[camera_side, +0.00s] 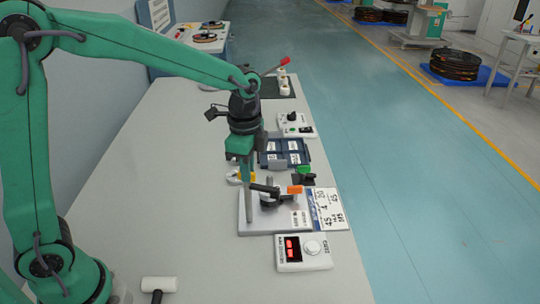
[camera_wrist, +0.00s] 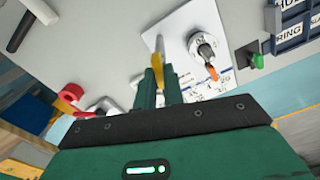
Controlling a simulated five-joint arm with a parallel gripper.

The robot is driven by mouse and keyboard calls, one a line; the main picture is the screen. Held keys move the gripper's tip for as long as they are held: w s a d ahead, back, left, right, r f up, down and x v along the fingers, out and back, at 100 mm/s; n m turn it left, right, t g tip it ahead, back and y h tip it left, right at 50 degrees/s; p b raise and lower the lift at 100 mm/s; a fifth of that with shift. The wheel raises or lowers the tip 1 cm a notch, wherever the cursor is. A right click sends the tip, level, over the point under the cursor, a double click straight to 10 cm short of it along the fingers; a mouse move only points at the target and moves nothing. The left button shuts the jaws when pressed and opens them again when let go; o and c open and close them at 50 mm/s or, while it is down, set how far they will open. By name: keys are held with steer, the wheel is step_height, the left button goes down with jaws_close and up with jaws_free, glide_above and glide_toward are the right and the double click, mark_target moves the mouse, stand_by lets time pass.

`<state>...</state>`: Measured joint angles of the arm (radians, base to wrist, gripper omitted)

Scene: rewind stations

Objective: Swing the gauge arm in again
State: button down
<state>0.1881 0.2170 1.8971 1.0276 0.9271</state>
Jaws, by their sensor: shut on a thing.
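The gauge station is a pale plate (camera_side: 285,222) with a grey upright post (camera_side: 249,208), a black bar (camera_side: 264,189) near the post's top and a dark round part with an orange tab (camera_side: 295,190). My gripper (camera_side: 247,181) points down at the post's top and is shut there, on what appears to be the gauge arm. Its fingers hide most of the grip. In the wrist view, my fingers (camera_wrist: 159,78) are close together at a slim grey-yellow piece (camera_wrist: 159,47), left of a dial with an orange pointer (camera_wrist: 212,73).
A white printed card (camera_side: 328,208) lies right of the plate. A box with red displays (camera_side: 292,249) stands in front. Blue trays (camera_side: 284,153) and a control box (camera_side: 295,124) lie behind. A white-headed mallet (camera_side: 159,284) lies at front left. The left bench is clear.

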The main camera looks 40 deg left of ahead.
steer(key=n, duration=0.7)
steer(key=shift+w, duration=0.1)
steer(key=n, duration=0.7)
steer(key=shift+a+r, duration=0.1)
stand_by(0.3)
steer(key=c, duration=1.5)
jaws_free()
steer(key=shift+r, duration=3.9)
